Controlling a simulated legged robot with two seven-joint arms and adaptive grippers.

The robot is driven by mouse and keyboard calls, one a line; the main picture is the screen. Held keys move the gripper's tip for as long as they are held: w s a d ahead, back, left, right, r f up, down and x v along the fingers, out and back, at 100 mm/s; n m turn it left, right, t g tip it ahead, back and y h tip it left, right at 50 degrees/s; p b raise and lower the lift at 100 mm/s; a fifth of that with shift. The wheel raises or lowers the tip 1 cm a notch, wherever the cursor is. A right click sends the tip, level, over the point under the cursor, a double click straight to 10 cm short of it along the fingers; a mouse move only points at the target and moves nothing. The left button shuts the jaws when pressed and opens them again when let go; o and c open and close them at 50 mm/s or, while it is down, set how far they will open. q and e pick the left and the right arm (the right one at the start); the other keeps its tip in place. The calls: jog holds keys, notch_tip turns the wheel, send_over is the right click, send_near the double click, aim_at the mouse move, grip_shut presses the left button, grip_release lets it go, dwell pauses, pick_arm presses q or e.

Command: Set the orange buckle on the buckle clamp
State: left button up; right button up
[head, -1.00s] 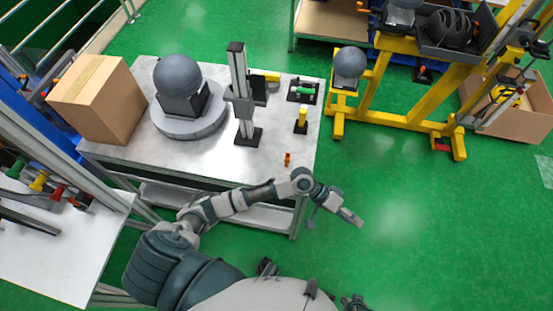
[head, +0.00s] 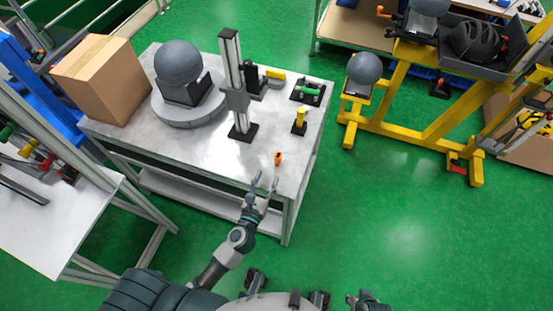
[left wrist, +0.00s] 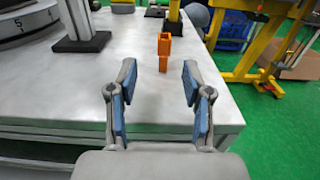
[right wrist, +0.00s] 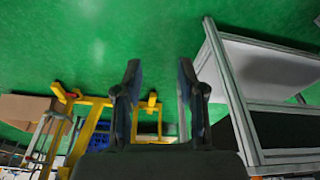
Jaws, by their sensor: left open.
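The orange buckle (head: 278,158) stands on the grey metal table near its front right edge. It also shows in the left wrist view (left wrist: 164,48), upright, beyond and between the fingertips. My left gripper (head: 267,181) is open and empty at the table's front edge, just short of the buckle and not touching it. A green-topped fixture on a black base (head: 308,92) and a yellow post on a black foot (head: 299,121) stand behind the buckle; I cannot tell which is the buckle clamp. My right gripper (right wrist: 156,85) is open and empty, away from the table.
A tall grey column (head: 235,85) stands left of the buckle. A grey ball-shaped headform (head: 180,65) on a round base and a cardboard box (head: 103,78) are farther left. A yellow frame (head: 410,120) stands on the green floor at right. The table around the buckle is clear.

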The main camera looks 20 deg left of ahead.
aim_at(277, 159)
pick_arm(q)
jog(key=w, duration=0.4)
jog(key=shift+w+d, duration=0.3)
jog(key=shift+w, duration=0.6)
jog(key=w, duration=0.4)
jog(key=shift+w+d+b, duration=0.15)
jog(key=shift+w+b, duration=0.15)
jog(key=shift+b, duration=0.1)
jog(key=shift+r, duration=0.1)
pick_arm(e)
jog(key=shift+w+a+t, duration=0.15)
jog(key=shift+w+t, duration=0.15)
jog(key=shift+w, duration=0.3)
jog(key=shift+w+a+t, duration=0.15)
jog(key=shift+w+t, duration=0.15)
jog(key=shift+w, duration=0.25)
pick_arm(q)
jog(key=shift+c, duration=0.2)
grip_shut()
